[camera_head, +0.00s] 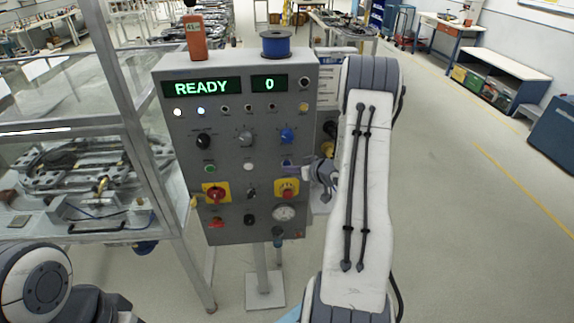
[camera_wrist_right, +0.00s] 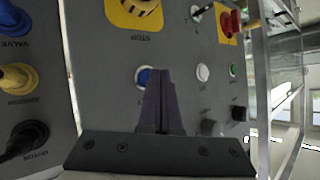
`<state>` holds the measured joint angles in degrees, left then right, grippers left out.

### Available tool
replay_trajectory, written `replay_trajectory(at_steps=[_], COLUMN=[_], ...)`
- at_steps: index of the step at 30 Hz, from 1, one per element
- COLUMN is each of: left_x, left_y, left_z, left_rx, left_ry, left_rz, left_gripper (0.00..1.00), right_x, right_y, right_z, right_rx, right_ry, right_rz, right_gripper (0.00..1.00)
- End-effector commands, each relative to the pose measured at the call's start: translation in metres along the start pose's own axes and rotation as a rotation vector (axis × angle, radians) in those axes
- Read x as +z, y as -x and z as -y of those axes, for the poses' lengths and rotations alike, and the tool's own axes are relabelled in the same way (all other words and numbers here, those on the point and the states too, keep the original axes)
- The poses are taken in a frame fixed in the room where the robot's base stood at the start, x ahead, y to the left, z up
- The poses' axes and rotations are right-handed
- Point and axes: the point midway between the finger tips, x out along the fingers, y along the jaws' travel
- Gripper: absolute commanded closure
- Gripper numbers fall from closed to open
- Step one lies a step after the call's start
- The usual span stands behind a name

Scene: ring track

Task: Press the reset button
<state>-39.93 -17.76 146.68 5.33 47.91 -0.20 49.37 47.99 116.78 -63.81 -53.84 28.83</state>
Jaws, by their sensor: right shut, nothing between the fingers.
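The grey control panel (camera_head: 230,135) stands upright with READY and 0 on its displays. A row of small push buttons crosses its middle: green (camera_head: 210,170), white (camera_head: 248,166) and blue (camera_head: 286,163). I cannot read which label says reset. My right gripper (camera_head: 306,165) comes in from the right at the blue button. In the right wrist view its shut, empty fingers (camera_wrist_right: 161,72) overlap the edge of the blue button (camera_wrist_right: 143,76), with the white button (camera_wrist_right: 203,72) beside them. I cannot tell whether they touch. My left gripper is out of view.
A red stop knob (camera_head: 287,188) on a yellow plate sits just below the blue button, and a blue selector knob (camera_head: 287,136) above it. A red rotary switch (camera_head: 215,193) is at lower left. A metal-framed enclosure (camera_head: 115,85) stands left of the panel.

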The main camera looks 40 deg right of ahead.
Motion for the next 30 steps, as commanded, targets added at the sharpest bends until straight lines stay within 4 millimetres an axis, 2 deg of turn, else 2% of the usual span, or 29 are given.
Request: replay_trajectory(at_steps=[14, 30], left_x=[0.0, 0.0], left_y=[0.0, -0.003], left_z=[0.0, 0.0], left_rx=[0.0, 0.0], left_ry=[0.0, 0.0], left_rz=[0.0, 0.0], left_gripper=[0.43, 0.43], right_x=[0.004, 0.028], right_y=[0.006, 0.038], right_z=[0.004, 0.027], right_rx=[0.0, 0.001], right_ry=[-0.001, -0.001], right_rz=[0.001, 0.0], right_gripper=[1.0, 1.0])
